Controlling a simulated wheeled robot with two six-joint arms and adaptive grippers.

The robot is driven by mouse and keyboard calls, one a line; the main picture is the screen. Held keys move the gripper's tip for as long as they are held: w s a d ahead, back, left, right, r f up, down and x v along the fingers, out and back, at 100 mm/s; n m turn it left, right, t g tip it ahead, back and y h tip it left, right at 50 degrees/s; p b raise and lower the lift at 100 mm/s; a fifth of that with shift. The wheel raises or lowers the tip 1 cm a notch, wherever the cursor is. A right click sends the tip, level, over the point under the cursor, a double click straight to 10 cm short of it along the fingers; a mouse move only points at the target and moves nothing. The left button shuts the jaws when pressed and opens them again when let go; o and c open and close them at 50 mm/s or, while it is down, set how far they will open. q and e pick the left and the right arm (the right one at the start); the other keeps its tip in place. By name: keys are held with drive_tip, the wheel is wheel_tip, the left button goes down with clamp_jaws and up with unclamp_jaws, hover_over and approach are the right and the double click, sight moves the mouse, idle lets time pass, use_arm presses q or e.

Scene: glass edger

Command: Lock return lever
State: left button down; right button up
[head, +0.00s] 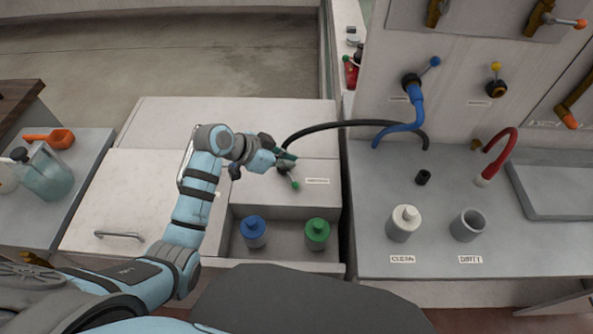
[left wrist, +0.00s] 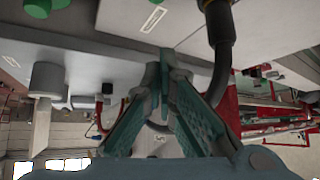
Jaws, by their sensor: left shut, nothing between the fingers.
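My left gripper (head: 285,158) is above the white cabinet, beside a hose fitting and a short lever with a green knob (head: 295,185). In the left wrist view its teal fingers (left wrist: 165,65) meet at the tips with nothing between them. A black hose (head: 325,125) runs from the fitting to the right-hand panel; it also shows just right of the fingers in the left wrist view (left wrist: 222,60). A small label (head: 317,181) lies right of the green knob. The fingers partly hide the fitting, and I cannot tell whether they touch it. My right gripper is not in view.
Blue (head: 254,230) and green-capped (head: 317,232) bottles stand in the recess in front.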

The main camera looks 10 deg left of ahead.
use_arm(q)
drive_tip(key=f, duration=0.1)
drive_tip(key=b, duration=0.1)
hover_over(292, 180)
drive_tip(key=w+d, duration=0.2)
drive_tip(key=d, duration=0.1)
drive_tip(key=f, duration=0.4)
drive_tip(key=shift+a+f, duration=0.25)
drive_tip(key=shift+f, duration=0.1)
drive_tip(key=b+x, duration=0.1)
drive_tip(key=x, duration=0.2)
drive_tip(key=shift+s+d+f, duration=0.1)
drive_tip(key=shift+s+d, duration=0.05)
drive_tip(key=shift+d, duration=0.1)
drive_tip(key=s+a, duration=0.1)
drive_tip(key=s+a+p, duration=0.1)
drive_tip(key=shift+s+a+f, duration=0.15)
drive_tip(key=shift+s+a, duration=0.05)
drive_tip(key=shift+a, duration=0.1)
drive_tip(key=shift+s+a+f, duration=0.1)
drive_tip(key=shift+s+a, duration=0.05)
drive_tip(key=shift+a, duration=0.15)
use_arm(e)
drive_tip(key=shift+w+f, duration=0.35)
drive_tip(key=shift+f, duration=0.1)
use_arm(q)
drive_tip(key=shift+d, duration=0.1)
